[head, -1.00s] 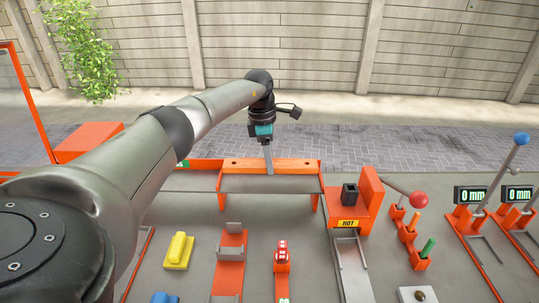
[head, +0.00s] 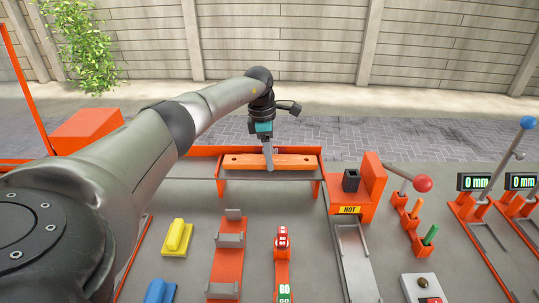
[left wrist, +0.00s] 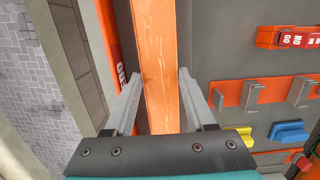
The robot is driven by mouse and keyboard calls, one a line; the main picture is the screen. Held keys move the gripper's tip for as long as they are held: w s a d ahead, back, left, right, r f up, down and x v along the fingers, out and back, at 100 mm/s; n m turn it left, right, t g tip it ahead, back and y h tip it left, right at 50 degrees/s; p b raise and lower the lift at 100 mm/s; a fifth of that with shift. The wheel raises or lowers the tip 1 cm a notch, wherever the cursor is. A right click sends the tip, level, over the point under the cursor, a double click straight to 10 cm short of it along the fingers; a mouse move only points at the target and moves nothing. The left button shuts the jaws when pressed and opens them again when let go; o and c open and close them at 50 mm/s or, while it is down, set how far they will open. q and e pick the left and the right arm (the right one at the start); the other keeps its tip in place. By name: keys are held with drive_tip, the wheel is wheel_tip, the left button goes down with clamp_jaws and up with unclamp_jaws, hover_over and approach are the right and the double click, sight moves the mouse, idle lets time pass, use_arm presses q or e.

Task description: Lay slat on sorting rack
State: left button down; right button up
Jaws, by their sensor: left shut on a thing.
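The slat (head: 240,162) is a long orange-brown board with a dark hole near each end, lying roughly level across the head view. My left gripper (head: 268,163) comes down over its middle and is shut on it. In the left wrist view the slat (left wrist: 157,60) runs lengthwise between the two grey fingers. An orange rack (head: 318,186) with a raised back edge and side brackets is under and behind the slat. Whether the slat touches the rack is not clear. My right gripper is not in view.
An orange HOT-labelled station (head: 371,188) stands close to the rack's right end. A red-knobbed lever (head: 423,184) is farther right.

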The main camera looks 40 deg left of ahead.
use_arm(q)
drive_tip(key=shift+f+b, duration=0.4)
drive_tip(key=shift+f, duration=0.15)
drive_tip(key=shift+c, duration=0.7)
unclamp_jaws()
wheel_tip(320, 180, up, 15)
drive_tip(key=s+a+p, duration=0.1)
drive_tip(key=p, duration=0.1)
drive_tip(key=shift+a, duration=0.25)
drive_tip(key=shift+s+r, duration=0.1)
drive_tip(key=shift+r, duration=0.1)
